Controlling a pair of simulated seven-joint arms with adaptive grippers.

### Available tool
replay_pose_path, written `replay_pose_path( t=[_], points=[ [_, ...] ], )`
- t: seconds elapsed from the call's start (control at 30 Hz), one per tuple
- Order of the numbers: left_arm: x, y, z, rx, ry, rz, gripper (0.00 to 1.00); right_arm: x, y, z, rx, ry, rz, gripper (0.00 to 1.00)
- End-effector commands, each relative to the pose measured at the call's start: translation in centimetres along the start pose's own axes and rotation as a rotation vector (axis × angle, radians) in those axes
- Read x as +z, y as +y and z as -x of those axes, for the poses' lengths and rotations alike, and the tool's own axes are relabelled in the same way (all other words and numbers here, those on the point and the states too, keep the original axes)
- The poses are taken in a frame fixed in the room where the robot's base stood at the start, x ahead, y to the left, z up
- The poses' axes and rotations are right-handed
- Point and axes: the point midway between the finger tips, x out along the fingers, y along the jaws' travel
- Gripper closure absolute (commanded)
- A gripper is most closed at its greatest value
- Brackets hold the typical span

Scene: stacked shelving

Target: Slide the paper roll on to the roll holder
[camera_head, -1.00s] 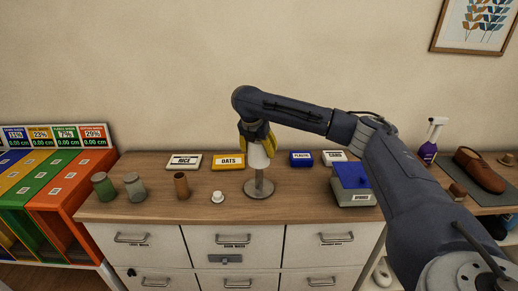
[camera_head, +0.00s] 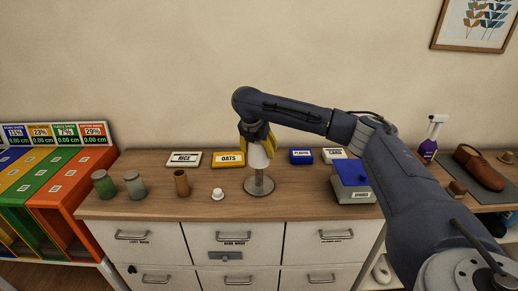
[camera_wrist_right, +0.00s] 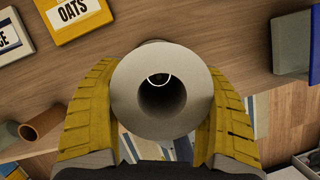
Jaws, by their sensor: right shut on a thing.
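My right gripper (camera_head: 257,137) points down and is shut on the white paper roll (camera_head: 258,158), which is roughly upright. In the right wrist view the roll (camera_wrist_right: 126,92) sits between the yellow finger pads of the gripper (camera_wrist_right: 160,95), with its hollow core facing the camera. The roll holder (camera_head: 259,191) is a round metal base with a thin post, standing on the counter directly below the roll. The post's lower part shows under the roll. A bright arc shows inside the core; I cannot tell how far the post reaches in. My left gripper is not in view.
On the wooden counter (camera_head: 140,209), a small white knob-like item (camera_head: 217,194), a brown cup (camera_head: 181,183) and two jars stand left of the holder. Flat labelled boxes, including yellow OATS (camera_head: 229,159), lie behind. A blue-lidded box (camera_head: 352,183) stands to the right.

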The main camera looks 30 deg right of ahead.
Motion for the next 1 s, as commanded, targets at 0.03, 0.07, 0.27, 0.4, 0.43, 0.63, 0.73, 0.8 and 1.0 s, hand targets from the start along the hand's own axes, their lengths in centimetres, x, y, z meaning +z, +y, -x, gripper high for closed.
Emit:
replay_pose_path(
  t=[0.03, 0.07, 0.27, 0.4, 0.43, 0.63, 0.73, 0.8, 1.0],
  points=[
    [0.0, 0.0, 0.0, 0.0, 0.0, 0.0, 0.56, 0.0, 0.0, -0.1, 0.0, 0.0, 0.0, 0.41],
    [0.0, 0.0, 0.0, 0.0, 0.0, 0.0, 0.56, 0.0, 0.0, -0.1, 0.0, 0.0, 0.0, 0.41],
    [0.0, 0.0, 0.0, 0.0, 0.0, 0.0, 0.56, -0.1, 0.0, -0.3, 0.0, 0.0, 0.0, 0.41],
    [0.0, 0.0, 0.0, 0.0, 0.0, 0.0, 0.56, -0.2, 0.0, -0.5, 0.0, 0.001, 0.0, 0.41],
    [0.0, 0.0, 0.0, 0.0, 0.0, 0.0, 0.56, -0.2, 0.0, -0.5, 0.0, 0.001, 0.0, 0.41],
    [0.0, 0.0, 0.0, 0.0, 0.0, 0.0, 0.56, -0.3, 0.0, -0.7, 0.0, 0.0, -0.001, 0.41],
    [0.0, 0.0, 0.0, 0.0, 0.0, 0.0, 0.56, -0.3, 0.0, -0.8, 0.0, 0.0, -0.001, 0.41],
    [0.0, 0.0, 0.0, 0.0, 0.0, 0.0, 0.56, -0.4, 0.0, -0.9, 0.0, 0.0, -0.001, 0.41],
    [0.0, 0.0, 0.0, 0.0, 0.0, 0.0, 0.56, -0.4, 0.0, -1.1, 0.0, 0.0, -0.001, 0.41]
  ],
)
